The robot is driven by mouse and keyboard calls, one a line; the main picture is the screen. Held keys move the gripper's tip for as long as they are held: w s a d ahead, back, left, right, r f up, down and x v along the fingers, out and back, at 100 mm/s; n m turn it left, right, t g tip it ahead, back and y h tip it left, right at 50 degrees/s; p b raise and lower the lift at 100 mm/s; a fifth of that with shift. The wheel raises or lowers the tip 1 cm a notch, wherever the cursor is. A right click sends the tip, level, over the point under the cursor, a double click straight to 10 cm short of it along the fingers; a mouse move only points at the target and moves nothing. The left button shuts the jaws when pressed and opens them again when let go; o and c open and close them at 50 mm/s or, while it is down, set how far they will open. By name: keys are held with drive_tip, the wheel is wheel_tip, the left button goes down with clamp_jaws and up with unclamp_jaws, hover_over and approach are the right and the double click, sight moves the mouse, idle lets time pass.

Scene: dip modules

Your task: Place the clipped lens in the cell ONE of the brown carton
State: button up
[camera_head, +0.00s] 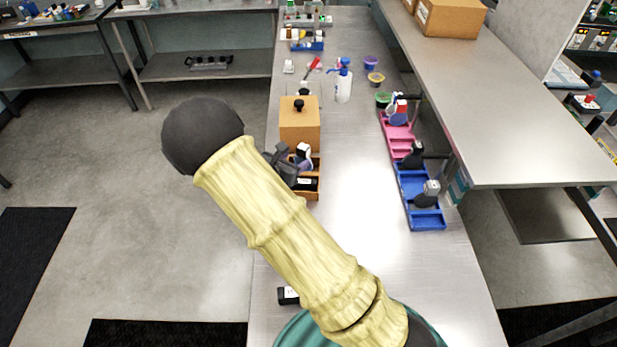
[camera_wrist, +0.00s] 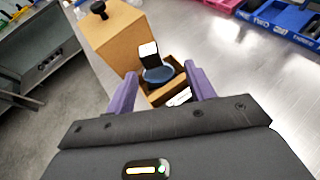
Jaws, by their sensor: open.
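The brown carton (camera_head: 316,194) stands on the bench left of centre, partly hidden by my arm; its near wall and cells show in the wrist view (camera_wrist: 152,97). A piece with a round blue base and a black-and-white upright part (camera_wrist: 157,73), apparently the clipped lens, is at the carton, between my fingers in that view. It shows white and dark in the head view (camera_head: 303,155). My gripper (camera_wrist: 160,70) is open, with purple fingers either side of the piece. I cannot tell whether they touch it, nor which cell it is over or in.
A tan box with a black knob (camera_head: 299,123) stands just behind the carton. A pink tray (camera_head: 397,132) and a blue tray (camera_head: 420,190) hold dark pieces along the right. A spray bottle (camera_head: 344,84) and small bowls stand farther back. The bench middle is clear.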

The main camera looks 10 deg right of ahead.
drive_tip(key=s+d+r+m+g+y, duration=0.1)
drive_tip(key=s+d+m+g, duration=0.3)
drive_tip(key=s+m, duration=0.2)
drive_tip(key=s+d+r+m+g, duration=0.2)
drive_tip(key=s+d+m+g, duration=0.15)
drive_tip(key=s+m, duration=0.3)
drive_tip(key=s+a+r+m+y, duration=0.1)
drive_tip(key=s+r+m+y, duration=0.2)
drive_tip(key=s+m, duration=0.3)
drive_tip(key=s+a+r+m+y, duration=0.1)
drive_tip(key=s+r+m+y, duration=0.2)
drive_tip(key=s+m, duration=0.3)
drive_tip(key=shift+a+m+y, duration=0.15)
drive_tip(key=shift+m+y, duration=0.75)
drive_tip(key=shift+m, duration=0.35)
